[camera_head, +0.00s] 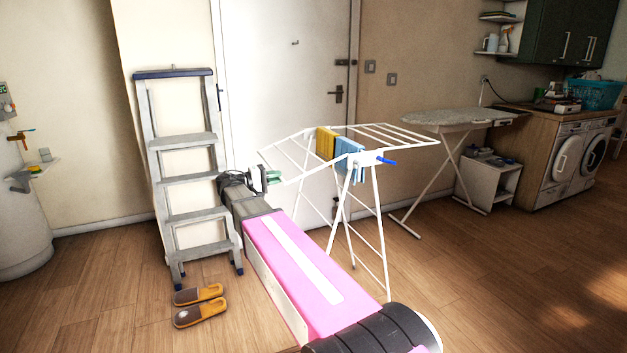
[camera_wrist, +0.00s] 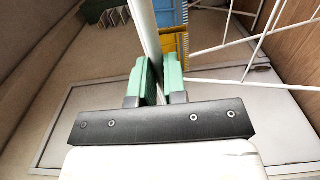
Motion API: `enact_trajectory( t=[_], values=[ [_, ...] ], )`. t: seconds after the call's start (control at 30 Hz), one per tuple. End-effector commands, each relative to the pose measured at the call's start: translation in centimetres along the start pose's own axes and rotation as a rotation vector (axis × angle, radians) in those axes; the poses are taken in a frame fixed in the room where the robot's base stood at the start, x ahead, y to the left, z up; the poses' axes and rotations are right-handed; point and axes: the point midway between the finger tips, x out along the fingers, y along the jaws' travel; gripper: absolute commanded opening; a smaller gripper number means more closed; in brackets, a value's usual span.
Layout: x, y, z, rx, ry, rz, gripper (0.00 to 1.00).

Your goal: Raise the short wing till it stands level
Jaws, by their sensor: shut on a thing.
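A white folding drying rack (camera_head: 372,205) stands in front of the door. Its short wing (camera_head: 290,152) is on the left and slopes down toward its outer end. The long wing (camera_head: 400,134) on the right lies about level. My gripper (camera_head: 272,180) is at the outer end of the short wing. In the wrist view, the green fingers of my gripper (camera_wrist: 161,82) are shut on a white bar (camera_wrist: 146,32) of that wing, one finger on each side. A yellow cloth (camera_head: 325,143) and a blue cloth (camera_head: 348,155) hang over the rack's middle.
A grey stepladder (camera_head: 188,178) leans by the wall left of my arm, with orange slippers (camera_head: 200,304) on the floor before it. An ironing board (camera_head: 455,120) stands behind the long wing. The floor right of the rack is clear.

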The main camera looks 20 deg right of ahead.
Motion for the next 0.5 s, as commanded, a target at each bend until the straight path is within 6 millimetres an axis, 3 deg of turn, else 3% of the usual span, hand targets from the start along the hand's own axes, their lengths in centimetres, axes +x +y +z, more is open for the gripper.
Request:
enact_trajectory(
  t=[0.5],
  values=[
    [-0.7,2.5,0.0,0.000,0.000,0.002,0.03]
  ],
)
